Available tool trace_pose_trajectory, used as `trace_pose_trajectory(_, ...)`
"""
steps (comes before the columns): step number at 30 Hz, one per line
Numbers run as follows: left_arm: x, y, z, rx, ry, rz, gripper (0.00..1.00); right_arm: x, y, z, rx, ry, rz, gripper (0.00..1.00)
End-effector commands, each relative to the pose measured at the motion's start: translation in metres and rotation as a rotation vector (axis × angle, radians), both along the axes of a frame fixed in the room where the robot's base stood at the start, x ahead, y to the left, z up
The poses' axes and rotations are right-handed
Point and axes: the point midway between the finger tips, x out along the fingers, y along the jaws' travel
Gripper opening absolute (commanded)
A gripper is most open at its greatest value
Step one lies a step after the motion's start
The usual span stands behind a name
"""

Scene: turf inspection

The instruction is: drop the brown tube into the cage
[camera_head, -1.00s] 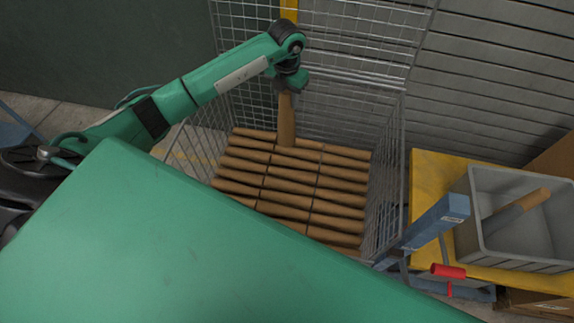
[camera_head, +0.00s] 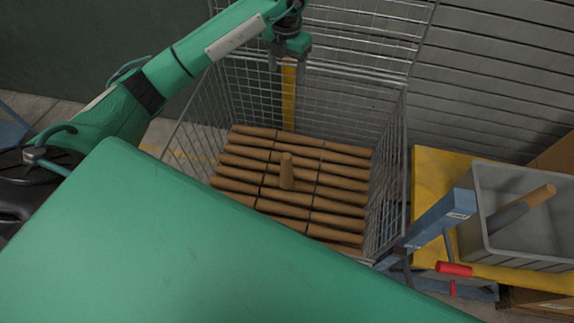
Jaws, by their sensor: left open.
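The wire cage (camera_head: 402,140) stands in the middle of the view, with rows of brown tubes (camera_head: 245,174) lying side by side over its floor. One brown tube (camera_head: 286,171) is near the middle of the cage, end up and roughly upright above the rows. I cannot tell whether its lower end touches them. My left gripper (camera_head: 287,72) is above the cage towards its back, fingers pointing down, open and empty, well apart from that tube. My right gripper is not in view.
A grey bin (camera_head: 475,220) on a yellow-topped stand (camera_head: 432,167) is right of the cage, with a brown and dark grey tube (camera_head: 522,210) inside. A blue bar with a red handle (camera_head: 455,269) stands between. A slatted wall (camera_head: 490,80) is behind.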

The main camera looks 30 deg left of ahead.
Motion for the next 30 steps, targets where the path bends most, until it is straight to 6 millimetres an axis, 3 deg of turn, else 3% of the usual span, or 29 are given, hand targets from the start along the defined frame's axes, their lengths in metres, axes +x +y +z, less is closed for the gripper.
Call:
trace_pose_trajectory(4, 0.001, 0.001, 0.028, 0.001, -0.004, 0.001, 0.64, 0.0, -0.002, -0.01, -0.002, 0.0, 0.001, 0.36)
trace_pose_trajectory(10, 0.0, 0.001, 0.049, 0.0, -0.001, 0.002, 0.64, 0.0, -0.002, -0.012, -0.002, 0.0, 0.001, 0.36)
trace_pose_trajectory(30, 0.0, 0.0, 0.054, 0.0, 0.001, 0.001, 0.64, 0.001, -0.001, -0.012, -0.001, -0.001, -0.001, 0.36)
